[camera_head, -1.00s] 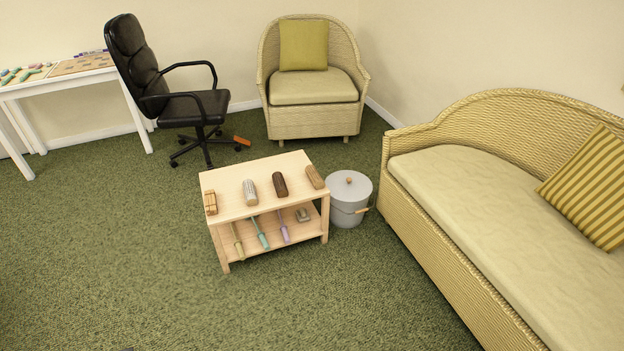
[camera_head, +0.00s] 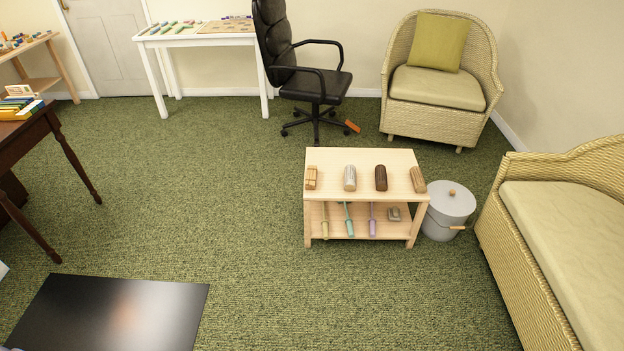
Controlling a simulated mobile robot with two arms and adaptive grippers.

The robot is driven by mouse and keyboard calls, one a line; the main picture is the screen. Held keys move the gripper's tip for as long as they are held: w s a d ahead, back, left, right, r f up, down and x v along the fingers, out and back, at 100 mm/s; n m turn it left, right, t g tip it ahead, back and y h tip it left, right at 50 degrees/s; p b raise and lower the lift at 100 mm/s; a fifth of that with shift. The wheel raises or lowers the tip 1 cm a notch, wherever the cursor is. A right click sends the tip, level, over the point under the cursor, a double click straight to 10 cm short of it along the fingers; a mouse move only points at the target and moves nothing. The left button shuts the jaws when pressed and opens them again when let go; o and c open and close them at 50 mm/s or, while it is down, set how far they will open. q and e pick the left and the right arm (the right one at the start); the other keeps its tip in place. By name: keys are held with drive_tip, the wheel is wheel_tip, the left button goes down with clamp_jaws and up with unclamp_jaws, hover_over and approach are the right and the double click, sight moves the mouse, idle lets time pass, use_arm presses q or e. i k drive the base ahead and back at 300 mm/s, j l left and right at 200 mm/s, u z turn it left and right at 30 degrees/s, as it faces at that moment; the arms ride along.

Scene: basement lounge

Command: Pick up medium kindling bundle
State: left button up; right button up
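A low pale wooden table (camera_head: 365,160) with a lower shelf stands on the carpet, right of the picture's middle. A small light-brown bundle (camera_head: 311,177), which looks like tied sticks, lies at the left end of its top. To its right lie a whitish log-like piece (camera_head: 350,177), a dark brown one (camera_head: 381,177) and a tan one (camera_head: 417,179). I cannot tell sizes well enough to say which is the medium kindling bundle. Neither of my grippers is in view.
Several thin-handled tools (camera_head: 347,222) and a small grey block (camera_head: 394,214) are on the shelf. A grey lidded bucket (camera_head: 448,208) and wicker sofa (camera_head: 530,270) stand right. A black office chair (camera_head: 315,85) stands behind. Open carpet lies left and in front.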

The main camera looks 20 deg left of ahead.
sight(310, 182)
drive_tip(key=i+u, duration=0.15)
drive_tip(key=i, duration=0.5)
drive_tip(key=i+u, duration=0.15)
drive_tip(key=i, duration=0.55)
drive_tip(key=i+l+u, duration=0.1)
drive_tip(key=i, duration=0.55)
drive_tip(key=i+l+u, duration=0.15)
drive_tip(key=i, duration=0.5)
